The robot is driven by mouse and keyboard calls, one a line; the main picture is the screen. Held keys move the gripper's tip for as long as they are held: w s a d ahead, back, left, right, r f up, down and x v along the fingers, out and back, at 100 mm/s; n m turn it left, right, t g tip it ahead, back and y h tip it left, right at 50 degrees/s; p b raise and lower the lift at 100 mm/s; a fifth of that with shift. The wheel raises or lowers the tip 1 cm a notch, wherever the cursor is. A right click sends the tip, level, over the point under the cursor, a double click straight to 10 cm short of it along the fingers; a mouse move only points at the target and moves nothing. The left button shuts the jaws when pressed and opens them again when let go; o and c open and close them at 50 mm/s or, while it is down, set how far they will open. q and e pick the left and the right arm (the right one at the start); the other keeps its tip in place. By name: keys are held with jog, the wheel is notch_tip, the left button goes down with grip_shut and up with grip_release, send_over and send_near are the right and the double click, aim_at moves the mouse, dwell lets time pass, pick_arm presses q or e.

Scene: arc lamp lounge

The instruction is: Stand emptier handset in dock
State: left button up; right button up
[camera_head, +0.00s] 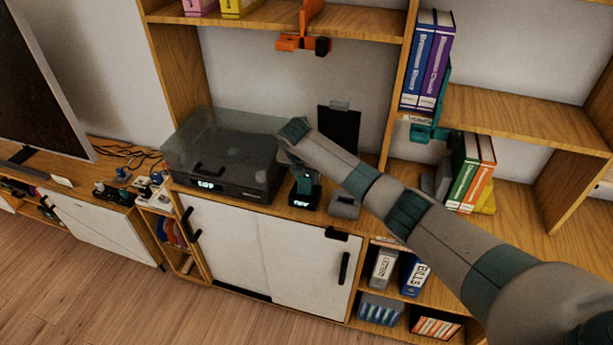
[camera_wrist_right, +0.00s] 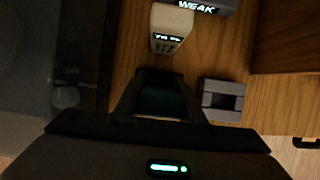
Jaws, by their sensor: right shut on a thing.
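My right gripper (camera_head: 302,178) reaches down to the counter just right of the black glass-lidded machine. In the right wrist view its jaws (camera_wrist_right: 165,100) are shut on a dark thing, mostly hidden between them. In the head view a dark shape with a small lit display (camera_head: 303,201) shows right below the gripper; I cannot tell whether it is held. A pale handset-like unit (camera_wrist_right: 171,28) with a lit display is just beyond the jaws. A grey slotted block, dock-like (camera_wrist_right: 222,100), is right of the jaws, apart from them. My left gripper is not in view.
The glass-lidded machine (camera_head: 225,165) stands close on the left. A dark block marked WEAK (camera_wrist_right: 206,6) is at the wrist view's top edge. A black panel (camera_head: 339,128) stands behind, and an upright shelf divider (camera_head: 400,85) rises to the right. White cabinet doors (camera_head: 300,262) are below.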

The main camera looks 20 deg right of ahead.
jog(key=shift+f, duration=0.15)
jog(key=o, duration=1.1)
jog(key=b+v, duration=0.2)
jog(key=v, duration=1)
jog(key=shift+r, duration=0.25)
jog(key=shift+f, duration=0.1)
